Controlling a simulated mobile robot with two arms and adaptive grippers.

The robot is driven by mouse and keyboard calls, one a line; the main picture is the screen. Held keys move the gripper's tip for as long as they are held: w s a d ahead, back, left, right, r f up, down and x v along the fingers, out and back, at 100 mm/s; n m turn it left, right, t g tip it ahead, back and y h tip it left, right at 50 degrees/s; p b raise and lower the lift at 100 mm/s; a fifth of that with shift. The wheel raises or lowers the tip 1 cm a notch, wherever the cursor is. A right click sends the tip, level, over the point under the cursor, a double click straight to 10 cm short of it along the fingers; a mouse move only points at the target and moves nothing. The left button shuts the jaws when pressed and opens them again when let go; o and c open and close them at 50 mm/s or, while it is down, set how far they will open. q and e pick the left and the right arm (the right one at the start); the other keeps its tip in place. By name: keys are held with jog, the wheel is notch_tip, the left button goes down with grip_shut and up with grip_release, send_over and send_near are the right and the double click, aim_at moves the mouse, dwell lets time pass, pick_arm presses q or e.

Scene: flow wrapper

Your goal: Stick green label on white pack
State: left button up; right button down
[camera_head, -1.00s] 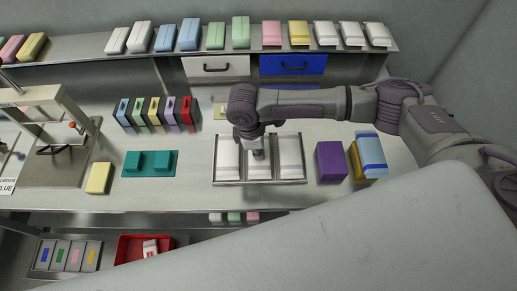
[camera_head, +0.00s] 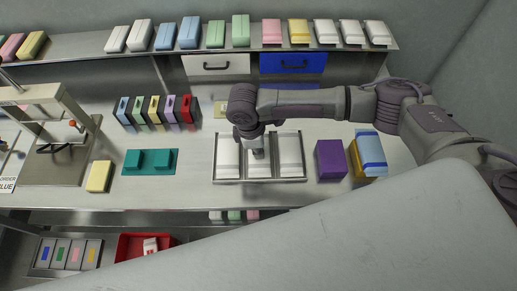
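A metal tray (camera_head: 260,182) on the worktop holds three white packs side by side: a left one (camera_head: 228,155), a middle one (camera_head: 258,169) and a right one (camera_head: 290,152). My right gripper (camera_head: 258,154) points down over the middle pack, at or just above its top. Its fingers are small and partly hidden by the wrist, so its opening and any label in it cannot be made out. A small green patch (camera_head: 60,253) shows among coloured patches in a grey holder (camera_head: 42,265) at the lower left. My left gripper is not in view.
A purple box (camera_head: 331,160) and blue pack (camera_head: 370,150) stand right of the tray. A teal mat (camera_head: 128,171), yellow pack (camera_head: 99,176) and coloured dispensers (camera_head: 186,112) are to the left. A red bin (camera_head: 128,248) is below. Packs line the back shelf (camera_head: 80,49).

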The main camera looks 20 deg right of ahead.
jog(key=shift+s+f+p, duration=0.1)
jog(key=shift+f+p, duration=0.05)
jog(key=shift+p, duration=0.3)
dwell(0.9)
dwell(0.3)
jog(key=c, duration=1.2)
grip_release()
jog(key=shift+c, duration=0.2)
jog(key=shift+r, duration=0.45)
notch_tip(320, 180, up, 11)
jog(key=a, duration=0.1)
jog(key=shift+w+a, duration=0.3)
jog(key=shift+a, duration=0.1)
